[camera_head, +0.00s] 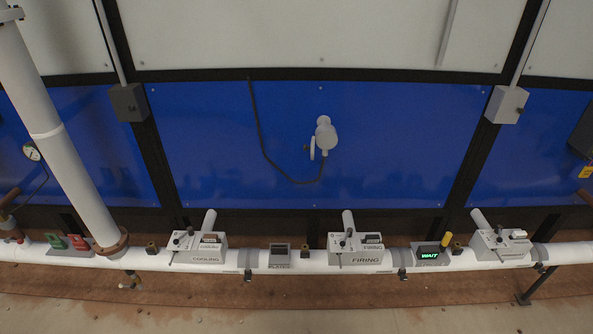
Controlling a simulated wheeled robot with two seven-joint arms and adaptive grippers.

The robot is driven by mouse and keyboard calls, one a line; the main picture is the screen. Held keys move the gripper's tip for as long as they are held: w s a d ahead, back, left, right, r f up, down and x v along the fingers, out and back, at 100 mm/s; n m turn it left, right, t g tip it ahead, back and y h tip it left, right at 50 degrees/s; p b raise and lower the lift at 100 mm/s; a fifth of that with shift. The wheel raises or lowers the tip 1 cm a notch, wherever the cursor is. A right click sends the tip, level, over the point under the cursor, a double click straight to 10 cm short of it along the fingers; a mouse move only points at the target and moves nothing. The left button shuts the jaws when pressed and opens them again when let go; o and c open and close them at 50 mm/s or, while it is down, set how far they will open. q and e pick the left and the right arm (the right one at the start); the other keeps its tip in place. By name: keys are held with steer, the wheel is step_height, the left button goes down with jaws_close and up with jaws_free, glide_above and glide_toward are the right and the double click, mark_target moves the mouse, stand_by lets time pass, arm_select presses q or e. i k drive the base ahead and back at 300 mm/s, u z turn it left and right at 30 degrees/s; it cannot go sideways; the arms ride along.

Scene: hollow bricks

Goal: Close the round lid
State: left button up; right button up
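No round lid can be made out for certain. A small pale grey fitting (326,134) with a rounded body is mounted on the blue wall panel near the middle. A thin pale disc (312,148) stands edge-on at its left side; I cannot tell whether it is a lid. Neither of my grippers is in view.
A white horizontal pipe (325,262) crosses the lower view. It carries boxes marked COOLING (207,258) and FIRING (366,257), another lever box (501,244), and a green WAIT display (430,256). A thick white pipe (60,140) slants at left. The foreground floor (300,318) is clear.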

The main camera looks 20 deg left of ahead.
mark_target(313, 147)
steer(key=z, duration=0.55)
steer(key=k, duration=0.15)
steer(key=u, duration=1.55)
steer(key=i, duration=1.4)
steer(key=z, duration=2.95)
steer(key=k, duration=0.35)
steer(key=u, duration=1.45)
